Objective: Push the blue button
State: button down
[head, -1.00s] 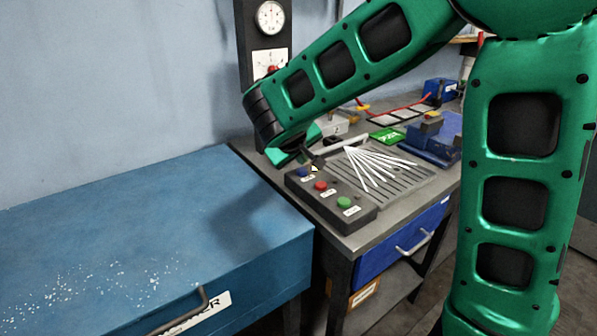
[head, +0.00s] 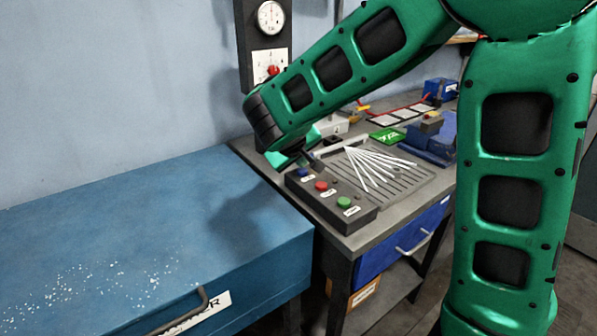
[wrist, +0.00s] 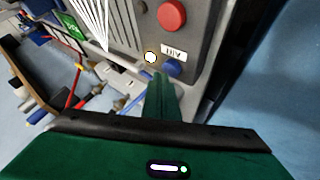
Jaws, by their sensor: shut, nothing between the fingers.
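The blue button (head: 303,173) is at the far-left end of a dark control box (head: 357,218). It also shows in the wrist view (wrist: 173,68), below a white label and a red button. My gripper (head: 306,159) is shut and empty, pointing down just behind the blue button in the head view. In the wrist view my green fingertips (wrist: 160,82) are right beside the blue button, slightly left of it and covering part of its edge. I cannot tell whether they touch it.
A red button (head: 321,186) and a green button (head: 344,202) sit on the same box. A small lit round lamp (wrist: 151,57) is close to the blue button. A blue chest (head: 130,240) stands at left.

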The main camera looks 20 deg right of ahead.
aim_at(301, 172)
jog(key=shift+f, duration=0.4)
dwell(0.3)
jog(key=shift+r, duration=0.9)
jog(key=shift+r, duration=0.1)
notch_tip(301, 172, up, 6)
jog(key=shift+f, duration=0.1)
dwell(0.4)
